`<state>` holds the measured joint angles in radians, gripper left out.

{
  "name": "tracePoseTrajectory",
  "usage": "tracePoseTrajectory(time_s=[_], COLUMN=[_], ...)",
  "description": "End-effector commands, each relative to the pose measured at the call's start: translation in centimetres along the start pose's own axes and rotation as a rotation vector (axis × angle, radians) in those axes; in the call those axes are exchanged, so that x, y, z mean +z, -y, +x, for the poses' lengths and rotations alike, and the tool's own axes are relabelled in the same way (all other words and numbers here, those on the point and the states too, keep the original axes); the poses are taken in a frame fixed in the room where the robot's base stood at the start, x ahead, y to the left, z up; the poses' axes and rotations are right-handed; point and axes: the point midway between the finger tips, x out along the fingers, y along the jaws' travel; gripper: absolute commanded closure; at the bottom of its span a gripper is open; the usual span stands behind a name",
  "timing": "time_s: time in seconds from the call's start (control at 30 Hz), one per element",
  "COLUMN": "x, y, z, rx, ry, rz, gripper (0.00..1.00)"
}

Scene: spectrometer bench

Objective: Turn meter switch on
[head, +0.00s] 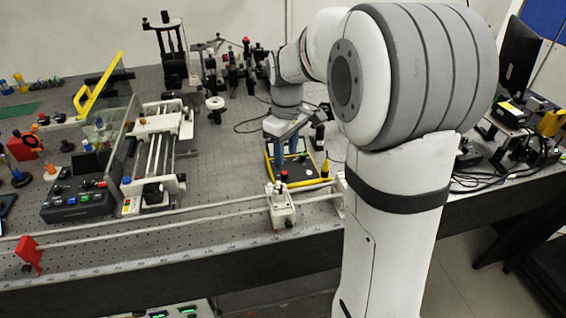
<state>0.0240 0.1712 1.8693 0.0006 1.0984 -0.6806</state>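My gripper (289,146) points down over a small dark box with a yellow edge (312,183) in the middle right of the bench. Blue finger parts show just above the box's top. The picture is too small to tell the gap between the fingers or whether they touch the box. The box may be the meter, but I see no readable label. I cannot make out its switch or the switch's position; my gripper covers part of the top.
A black control box (82,197) with coloured buttons and a screen stands at the left. A white rail stage (160,140) is beside it. A small white block (281,208) sits on a long rod near the front edge. Optical mounts (232,72) and a loose cable lie behind.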

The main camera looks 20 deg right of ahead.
Motion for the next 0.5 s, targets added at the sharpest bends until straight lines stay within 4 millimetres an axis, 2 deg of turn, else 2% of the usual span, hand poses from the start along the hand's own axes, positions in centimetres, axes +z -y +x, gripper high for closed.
tracePoseTrajectory(time_s=[0.1, 0.3, 0.5], x=[-0.1, -0.2, -0.3], y=[0.3, 0.5, 0.6], z=[2.2, 5.0, 6.1], rx=[-0.004, -0.003, -0.001], ry=[0.005, 0.005, 0.002], rz=[-0.006, -0.011, -0.012], gripper=[0.61, 0.61, 0.61])
